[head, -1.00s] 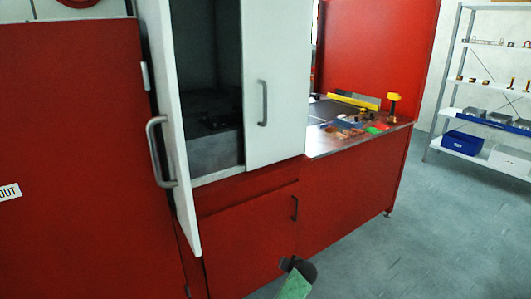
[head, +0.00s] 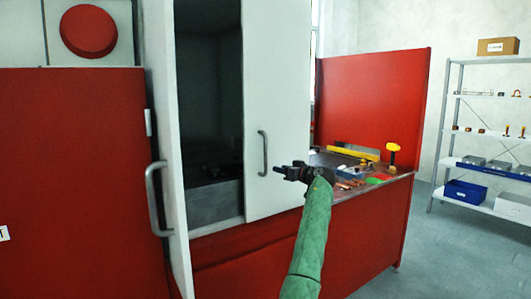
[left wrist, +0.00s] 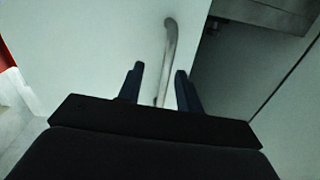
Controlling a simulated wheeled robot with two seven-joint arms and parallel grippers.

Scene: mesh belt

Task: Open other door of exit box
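The exit box has a left white door (head: 167,130) that stands swung open, with a grey bar handle (head: 155,198). The dark inside (head: 208,100) shows beside it. The other white door (head: 285,80) is closed and has a vertical grey handle (head: 263,153). My left gripper (head: 280,171) is just right of that handle, near its lower end, fingers pointing left. In the left wrist view the gripper (left wrist: 160,85) is open, and the handle (left wrist: 169,45) lies ahead, its lower part between the fingers. Whether they touch is unclear. My right gripper is out of view.
A work surface (head: 335,200) with a yellow-headed tool (head: 393,150) and small parts lies right of the box, behind my left forearm. A shelf rack (head: 446,130) stands farther right. The grey floor (head: 425,230) between is clear.

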